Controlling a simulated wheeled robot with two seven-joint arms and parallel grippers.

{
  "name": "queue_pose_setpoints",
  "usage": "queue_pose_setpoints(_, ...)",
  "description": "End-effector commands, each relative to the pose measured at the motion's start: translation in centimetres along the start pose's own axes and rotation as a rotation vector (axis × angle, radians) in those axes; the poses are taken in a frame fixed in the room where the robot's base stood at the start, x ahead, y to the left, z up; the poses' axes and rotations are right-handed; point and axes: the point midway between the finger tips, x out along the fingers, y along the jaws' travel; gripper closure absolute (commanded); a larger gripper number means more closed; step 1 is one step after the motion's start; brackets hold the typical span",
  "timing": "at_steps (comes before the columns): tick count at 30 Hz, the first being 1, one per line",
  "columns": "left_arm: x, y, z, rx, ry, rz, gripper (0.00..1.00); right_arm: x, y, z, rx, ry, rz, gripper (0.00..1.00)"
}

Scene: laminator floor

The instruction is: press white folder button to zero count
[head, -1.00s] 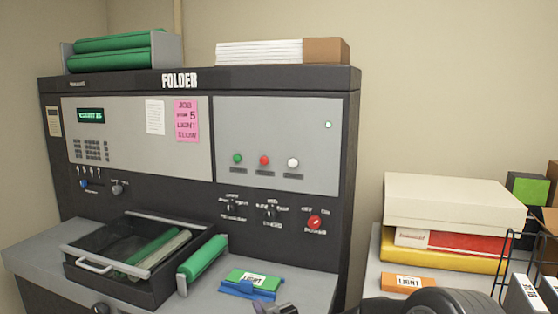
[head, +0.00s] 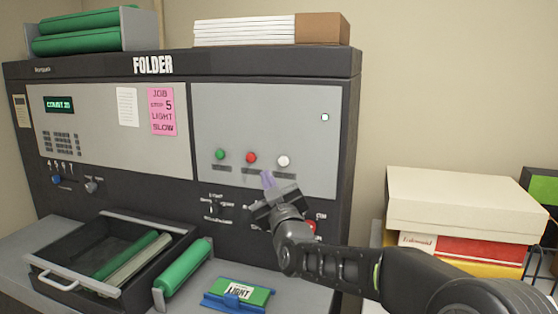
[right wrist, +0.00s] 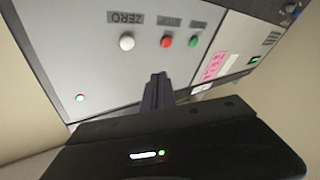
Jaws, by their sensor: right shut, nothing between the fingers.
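The white button (head: 283,160) is on the grey panel of the folder machine, right of the red button (head: 251,158) and the green button (head: 220,154). In the right wrist view the white button (right wrist: 127,42) sits under a "ZERO" label. My right gripper (head: 267,177) is shut and empty, its tips just below the button row and left of the white button, apart from it. It also shows in the right wrist view (right wrist: 157,80). The count display (head: 59,104) is lit, its digits hard to read. My left gripper is out of view.
Knobs sit below the panel, partly hidden by my right arm. Stacked boxes (head: 440,202) stand at the right.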

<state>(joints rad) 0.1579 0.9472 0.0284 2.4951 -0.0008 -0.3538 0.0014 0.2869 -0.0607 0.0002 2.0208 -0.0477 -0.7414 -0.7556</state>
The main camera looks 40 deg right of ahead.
Motion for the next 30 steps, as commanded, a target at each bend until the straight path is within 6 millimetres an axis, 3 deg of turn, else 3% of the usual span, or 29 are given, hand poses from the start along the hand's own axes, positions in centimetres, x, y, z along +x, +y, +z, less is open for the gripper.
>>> queue_pose_setpoints(14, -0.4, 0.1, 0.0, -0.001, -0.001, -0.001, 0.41, 0.8, 0.3, 0.3, 0.000, -0.001, -0.001, 1.00)
queue_pose_setpoints(27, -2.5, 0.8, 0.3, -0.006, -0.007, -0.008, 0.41, 5.0, 2.7, 2.5, 0.000, -0.003, -0.001, 1.00)
queue_pose_setpoints(30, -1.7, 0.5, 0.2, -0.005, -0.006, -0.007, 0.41, 5.8, 2.9, 3.4, 0.000, 0.000, -0.001, 1.00)
